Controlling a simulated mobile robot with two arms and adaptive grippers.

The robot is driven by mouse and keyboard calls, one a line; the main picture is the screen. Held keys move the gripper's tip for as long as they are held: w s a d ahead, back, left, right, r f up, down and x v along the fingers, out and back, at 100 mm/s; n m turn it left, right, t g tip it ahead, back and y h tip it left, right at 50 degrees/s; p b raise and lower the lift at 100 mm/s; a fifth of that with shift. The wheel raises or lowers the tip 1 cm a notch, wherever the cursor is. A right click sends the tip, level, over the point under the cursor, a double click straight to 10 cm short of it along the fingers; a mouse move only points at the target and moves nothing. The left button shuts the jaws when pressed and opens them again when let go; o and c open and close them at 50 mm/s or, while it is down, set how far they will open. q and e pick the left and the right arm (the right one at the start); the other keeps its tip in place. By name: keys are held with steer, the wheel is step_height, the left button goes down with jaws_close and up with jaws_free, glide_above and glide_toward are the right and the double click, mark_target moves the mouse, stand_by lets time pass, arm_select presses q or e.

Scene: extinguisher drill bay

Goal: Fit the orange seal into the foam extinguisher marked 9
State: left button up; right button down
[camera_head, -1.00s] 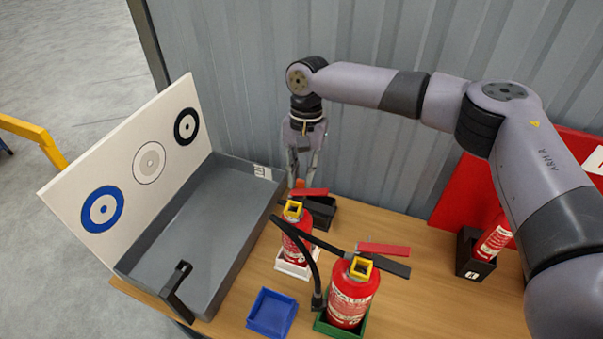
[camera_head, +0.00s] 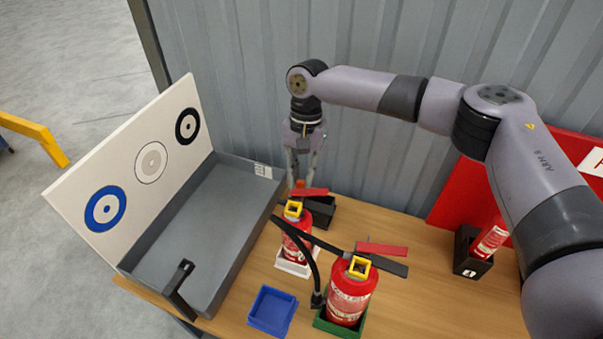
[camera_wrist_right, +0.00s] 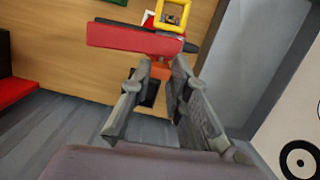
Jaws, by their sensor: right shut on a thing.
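My right gripper (camera_head: 302,178) points down behind the red extinguisher (camera_head: 297,246) in the white tray (camera_head: 297,268). It is shut on the small orange seal (camera_head: 300,184), which also shows between the fingertips in the right wrist view (camera_wrist_right: 159,70). That extinguisher's red lever (camera_wrist_right: 130,38) and yellow square part (camera_wrist_right: 172,14) are just beyond the fingertips there. A second red extinguisher (camera_head: 350,293) stands upright in a green tray (camera_head: 325,323). I cannot read a 9 on either one. My left gripper is not in view.
A blue tray (camera_head: 272,311) is empty. A black holder (camera_head: 322,212) sits behind the nearer-to-wall extinguisher. A large grey tray (camera_head: 205,215) and a target board (camera_head: 85,180) stand left. A small extinguisher (camera_head: 491,240) leans in a black box (camera_head: 468,262) at right. Corrugated wall behind.

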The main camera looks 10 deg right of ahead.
steer(key=c, duration=1.4)
jaws_free()
steer(key=shift+c, duration=0.2)
steer(key=v, duration=1.2)
